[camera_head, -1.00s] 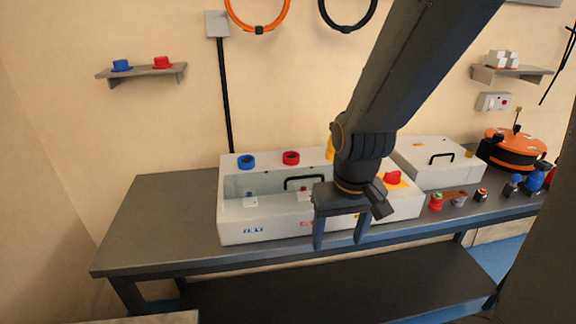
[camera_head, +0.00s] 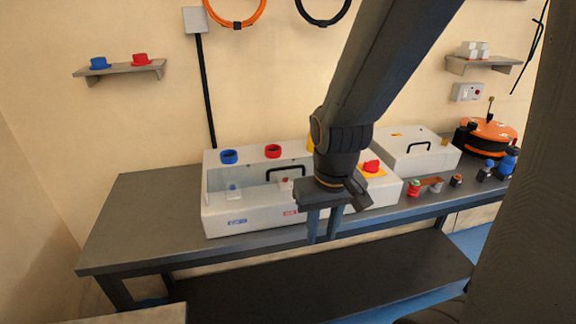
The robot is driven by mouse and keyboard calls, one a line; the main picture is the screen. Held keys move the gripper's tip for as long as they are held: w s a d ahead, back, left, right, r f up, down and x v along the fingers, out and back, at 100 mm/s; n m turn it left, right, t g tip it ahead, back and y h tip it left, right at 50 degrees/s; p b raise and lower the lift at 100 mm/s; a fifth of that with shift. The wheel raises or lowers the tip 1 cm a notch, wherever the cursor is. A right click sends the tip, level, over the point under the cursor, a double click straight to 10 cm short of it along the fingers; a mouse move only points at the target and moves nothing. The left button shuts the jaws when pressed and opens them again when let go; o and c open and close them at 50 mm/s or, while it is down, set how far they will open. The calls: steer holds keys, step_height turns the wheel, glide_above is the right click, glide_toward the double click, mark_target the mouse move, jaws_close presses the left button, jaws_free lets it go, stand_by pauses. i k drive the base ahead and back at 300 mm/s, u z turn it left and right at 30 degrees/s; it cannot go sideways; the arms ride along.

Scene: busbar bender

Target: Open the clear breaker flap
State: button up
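My gripper (camera_head: 323,238) points down in front of the white bender box (camera_head: 262,221), near its front edge. A gap shows between its two fingers, and nothing is seen in it. I cannot make out the clear breaker flap for certain. The white bender box has a see-through-looking recess with a black handle (camera_head: 286,172). My arm hides part of its right side.
The box stands on a grey workbench (camera_head: 140,215) with free room at its left. A second white box (camera_head: 395,155), an orange-topped reel (camera_head: 490,133) and several small parts stand at the right. Shelves (camera_head: 120,73) and cable loops hang on the wall.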

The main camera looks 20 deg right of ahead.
mark_target(302, 167)
steer(key=k, duration=1.55)
steer(key=z, duration=0.5)
steer(key=i, duration=1.8)
steer(key=u, duration=1.1)
